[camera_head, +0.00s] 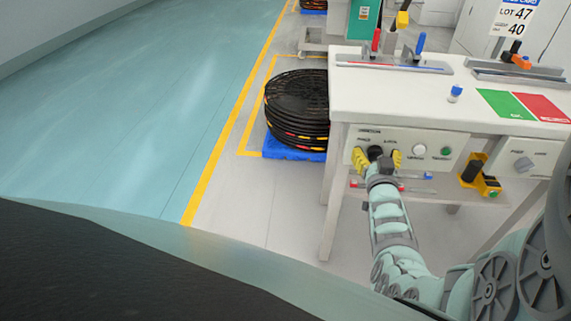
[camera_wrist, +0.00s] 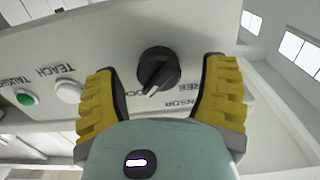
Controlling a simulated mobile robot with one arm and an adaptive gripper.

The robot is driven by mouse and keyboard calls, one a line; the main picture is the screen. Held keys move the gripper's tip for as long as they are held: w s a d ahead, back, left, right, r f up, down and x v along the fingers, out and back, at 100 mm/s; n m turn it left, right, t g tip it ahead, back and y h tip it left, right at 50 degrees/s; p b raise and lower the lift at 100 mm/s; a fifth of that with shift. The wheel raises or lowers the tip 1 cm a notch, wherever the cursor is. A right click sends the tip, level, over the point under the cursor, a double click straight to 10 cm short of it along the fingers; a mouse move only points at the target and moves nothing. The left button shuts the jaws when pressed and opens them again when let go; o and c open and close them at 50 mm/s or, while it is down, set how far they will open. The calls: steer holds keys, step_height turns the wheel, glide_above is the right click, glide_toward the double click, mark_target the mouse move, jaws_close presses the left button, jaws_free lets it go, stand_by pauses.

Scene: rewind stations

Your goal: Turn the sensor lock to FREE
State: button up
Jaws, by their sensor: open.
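The sensor lock is a round black knob (camera_wrist: 158,68) on a pale panel (camera_wrist: 60,50). The wrist view shows the panel upside down, with partly covered lettering: SENSOR, FREE on the right and LOCK on the left. The knob's white pointer line slants down-left, toward the LOCK side. My gripper (camera_wrist: 162,66) is open, with one yellow finger on each side of the knob and visible gaps between. In the head view my gripper (camera_head: 378,156) is at the front panel below the tabletop, around the black knob (camera_head: 375,152).
A white button (camera_head: 418,151) and a green button (camera_head: 446,153) sit right of the knob. A yellow-and-black device (camera_head: 480,177) and a second panel (camera_head: 523,160) are further right. Black reels (camera_head: 297,105) stand on a blue pallet (camera_head: 285,149) left of the table. The floor left is clear.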

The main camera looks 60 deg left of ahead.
steer(key=shift+o, duration=0.3)
steer(key=c, duration=1.3)
steer(key=shift+o, duration=0.2)
